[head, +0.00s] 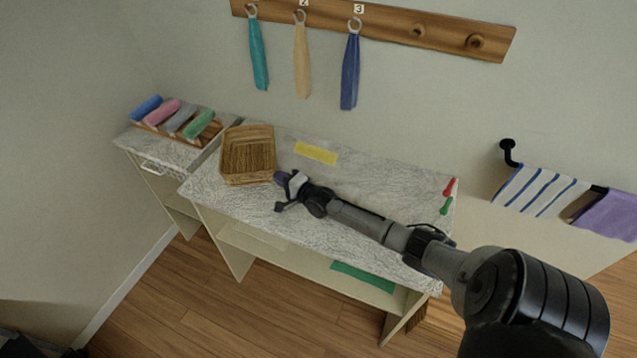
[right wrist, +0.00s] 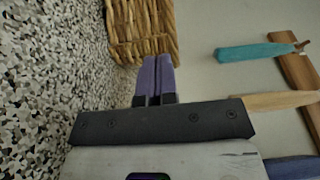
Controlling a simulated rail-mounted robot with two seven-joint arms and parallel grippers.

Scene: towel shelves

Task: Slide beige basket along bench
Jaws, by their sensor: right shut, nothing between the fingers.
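The beige basket (head: 248,155) is woven and stands upright near the left end of the speckled bench (head: 220,196). My right gripper (head: 280,177) is low over the bench, just right of the basket's right side. Its purple fingers are shut together with nothing between them. In the right wrist view, the fingertips (right wrist: 156,62) point at the basket's wall (right wrist: 142,25). They are at or very close to it; I cannot tell whether they touch. My left gripper is not in view.
A yellow strip (head: 316,153) lies on the bench right of the basket. A lower stand at left holds a rack of rolled towels (head: 172,116). Small red (head: 450,187) and green pieces are at the bench's right end. Towels hang from a wall rail (head: 400,27).

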